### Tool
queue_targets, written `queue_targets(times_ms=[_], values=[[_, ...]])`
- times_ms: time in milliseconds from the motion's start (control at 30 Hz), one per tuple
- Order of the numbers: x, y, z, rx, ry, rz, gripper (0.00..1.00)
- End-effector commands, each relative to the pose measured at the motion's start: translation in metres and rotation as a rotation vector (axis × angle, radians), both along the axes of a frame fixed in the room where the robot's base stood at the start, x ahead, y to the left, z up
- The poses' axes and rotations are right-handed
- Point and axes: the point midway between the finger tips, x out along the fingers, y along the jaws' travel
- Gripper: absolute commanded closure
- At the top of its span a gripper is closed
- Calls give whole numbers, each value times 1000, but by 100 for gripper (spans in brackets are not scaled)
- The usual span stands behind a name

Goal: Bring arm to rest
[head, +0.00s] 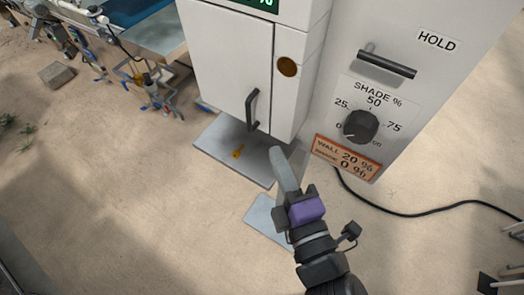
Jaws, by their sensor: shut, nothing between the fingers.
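My gripper (284,172) is at the end of my arm, which reaches up from the lower middle of the head view. Its fingers are shut with nothing between them. It is in front of the lower part of a white cabinet (228,58), over a grey plate on the ground. I cannot tell whether it touches the cabinet.
The cabinet has a dark handle (252,110). A yellow key-like item (238,151) lies on the grey plate (215,145). A panel to the right carries a shade knob (361,126) and a bar (387,64). A black cable (420,214) crosses the sandy floor. Floor at lower left is open.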

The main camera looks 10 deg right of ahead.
Motion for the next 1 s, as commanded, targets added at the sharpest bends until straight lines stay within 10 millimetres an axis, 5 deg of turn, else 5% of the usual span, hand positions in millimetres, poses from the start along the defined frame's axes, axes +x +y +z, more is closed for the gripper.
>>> queue_targets(times_ms=[367,567,733,1000], values=[[-3,-4,1,10,0,2,100],[-7,11,15,216,1,70,100],[-37,10,9,544,89,156,100],[-96,-35,-20,998,254,123,100]])
